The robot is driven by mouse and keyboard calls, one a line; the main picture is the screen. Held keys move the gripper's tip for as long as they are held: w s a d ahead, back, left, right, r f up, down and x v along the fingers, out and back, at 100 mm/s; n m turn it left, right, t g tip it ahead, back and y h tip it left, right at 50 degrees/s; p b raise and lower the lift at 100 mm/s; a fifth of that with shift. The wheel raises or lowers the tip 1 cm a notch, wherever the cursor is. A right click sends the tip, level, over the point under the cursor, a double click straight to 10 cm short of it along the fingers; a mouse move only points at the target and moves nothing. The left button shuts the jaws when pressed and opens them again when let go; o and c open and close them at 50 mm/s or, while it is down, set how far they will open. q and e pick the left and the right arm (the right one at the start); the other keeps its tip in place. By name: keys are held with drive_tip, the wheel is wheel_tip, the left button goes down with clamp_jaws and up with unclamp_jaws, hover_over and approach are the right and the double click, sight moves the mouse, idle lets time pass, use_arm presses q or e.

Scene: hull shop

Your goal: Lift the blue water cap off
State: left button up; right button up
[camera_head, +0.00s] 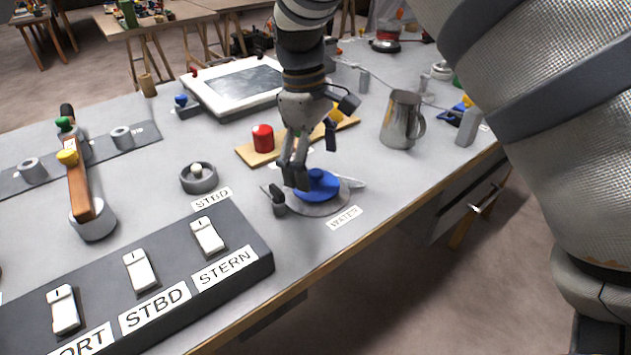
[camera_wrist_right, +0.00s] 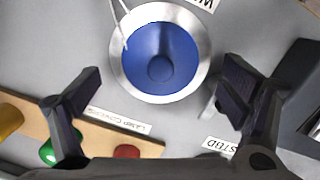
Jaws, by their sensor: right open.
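The blue water cap (camera_head: 319,187) sits on a round grey metal fitting (camera_head: 328,208) beside a label that reads WATER, near the table's front edge. In the right wrist view the cap (camera_wrist_right: 160,58) is a blue disc with a central knob, seated inside the silver ring (camera_wrist_right: 119,82). My right gripper (camera_head: 286,188) is open and empty just above and beside the cap. In the wrist view its fingers (camera_wrist_right: 160,95) are spread wide, with the cap ahead between them and apart from both. My left gripper is not in view.
A switch panel (camera_head: 180,262) lies at the front left. A wooden board (camera_head: 250,153) with a red cap (camera_head: 263,138) is behind the fitting. A metal jug (camera_head: 400,120) stands to the right. A grey ring (camera_head: 198,178) sits to the left.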

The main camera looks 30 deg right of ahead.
wheel_tip(320, 180, down, 2)
drive_tip(key=shift+s+f, duration=0.15)
drive_tip(key=shift+f, duration=0.05)
drive_tip(key=shift+r, duration=0.1)
drive_tip(key=c, duration=2)
drive_tip(key=shift+c, duration=0.4)
